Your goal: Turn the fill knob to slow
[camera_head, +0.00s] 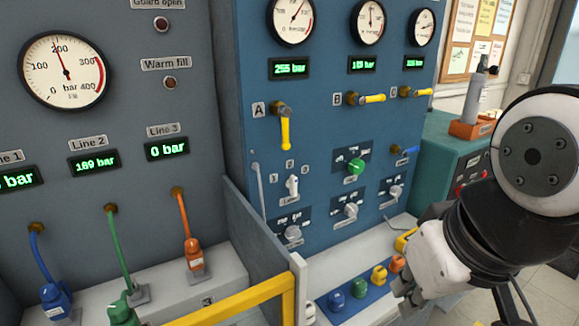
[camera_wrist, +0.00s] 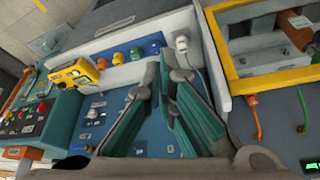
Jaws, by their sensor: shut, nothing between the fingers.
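The blue panel (camera_head: 325,130) carries several rotary knobs at its lower part. One knob is green (camera_head: 356,167), a white one (camera_head: 292,185) sits to its left, and grey ones are at lower centre (camera_head: 351,210), lower left (camera_head: 293,233) and right (camera_head: 396,192). Their labels are too small to read, so I cannot tell which is the fill knob or where it points. My gripper's green fingers show in the wrist view (camera_wrist: 168,65), shut and empty. In the head view my wrist is at lower right, in front of the bench; the fingertips are not clear there.
Yellow valve levers (camera_head: 285,130) stick out above the knobs. Coloured fittings (camera_head: 358,288) stand on the bench below. A grey divider (camera_head: 262,240) and yellow rail (camera_head: 235,303) stand at left. A teal cabinet (camera_head: 455,150) is at right.

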